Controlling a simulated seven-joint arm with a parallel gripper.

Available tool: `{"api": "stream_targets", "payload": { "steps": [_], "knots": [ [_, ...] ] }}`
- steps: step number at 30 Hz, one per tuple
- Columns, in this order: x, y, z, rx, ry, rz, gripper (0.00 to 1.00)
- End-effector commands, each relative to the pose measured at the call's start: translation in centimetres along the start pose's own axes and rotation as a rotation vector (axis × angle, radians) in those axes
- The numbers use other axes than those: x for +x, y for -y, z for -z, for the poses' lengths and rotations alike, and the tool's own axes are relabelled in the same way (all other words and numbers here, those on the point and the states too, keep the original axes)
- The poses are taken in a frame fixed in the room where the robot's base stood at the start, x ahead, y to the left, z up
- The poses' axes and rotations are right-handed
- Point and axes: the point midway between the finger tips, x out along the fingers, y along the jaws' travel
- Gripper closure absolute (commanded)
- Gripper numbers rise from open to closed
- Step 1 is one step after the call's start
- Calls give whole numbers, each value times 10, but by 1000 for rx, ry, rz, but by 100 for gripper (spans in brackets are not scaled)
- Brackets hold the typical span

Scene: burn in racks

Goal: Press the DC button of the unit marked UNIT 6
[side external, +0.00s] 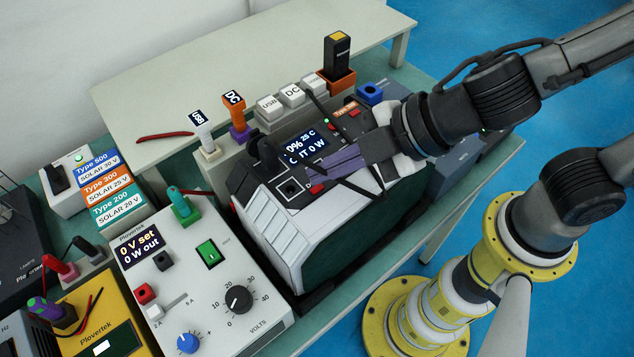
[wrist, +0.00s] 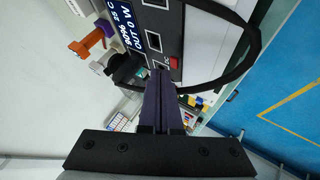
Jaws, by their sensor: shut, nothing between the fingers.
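The power unit (side external: 275,228) is a grey-white box with a dark front panel and a lit display (side external: 305,147). The display also shows at the top left of the wrist view (wrist: 126,22). No UNIT 6 mark is readable. My gripper (side external: 312,174) has its purple fingers shut and empty, tips low over the panel. In the wrist view the fingertips (wrist: 161,72) are beside a small red button (wrist: 174,62) with a tiny label that seems to read DC. The same red button (side external: 316,189) shows just below the tips. I cannot tell whether they touch the panel.
White blocks marked USB and DC (side external: 291,95) and plugs in coloured holders stand behind the unit. A white supply with a dial (side external: 200,280) and a yellow meter (side external: 105,315) stand left. A black cable (wrist: 255,50) loops beside my fingers.

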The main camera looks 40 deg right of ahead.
Motion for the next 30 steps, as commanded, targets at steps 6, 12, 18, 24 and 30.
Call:
{"api": "stream_targets", "payload": {
  "steps": [6, 12, 18, 24, 30],
  "knots": [
    [-1, 0, 0, 1, 1, 1, 100],
    [-5, -4, 4, 1, -1, -1, 100],
    [-18, -13, 13, 2, 0, -1, 100],
    [-30, -22, 22, 2, 0, 0, 100],
    [-41, -30, 30, 1, -1, -1, 100]
  ]
}}
